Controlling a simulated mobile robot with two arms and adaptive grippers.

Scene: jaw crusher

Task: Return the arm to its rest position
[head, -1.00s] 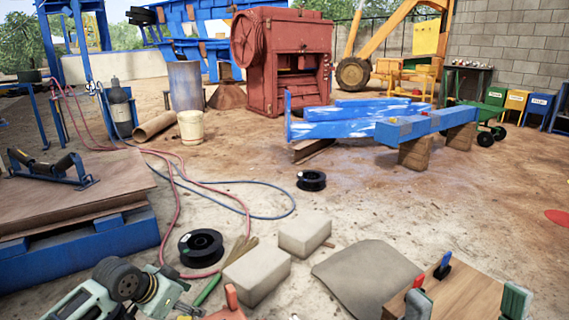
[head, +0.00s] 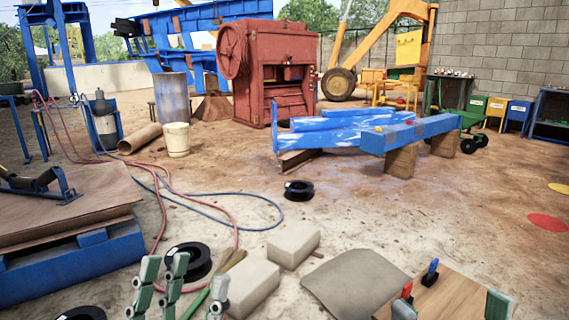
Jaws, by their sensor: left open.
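My left gripper (head: 182,272) shows at the bottom left of the head view. Its pale green and grey fingers point up and stand apart, with nothing held between them. The black cable reel (head: 188,262) is just behind the fingers and partly covered by them. A pale block (head: 250,287) lies to the right of the fingers. The rest of the left arm is below the picture edge.
A second pale block (head: 293,244) and a grey mat (head: 356,283) lie on the dirt. A wooden board (head: 455,298) with blue and red clips is at the bottom right. A blue pallet (head: 75,265) stands at left. Hoses (head: 205,205) cross the ground. The red crusher (head: 272,72) stands behind.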

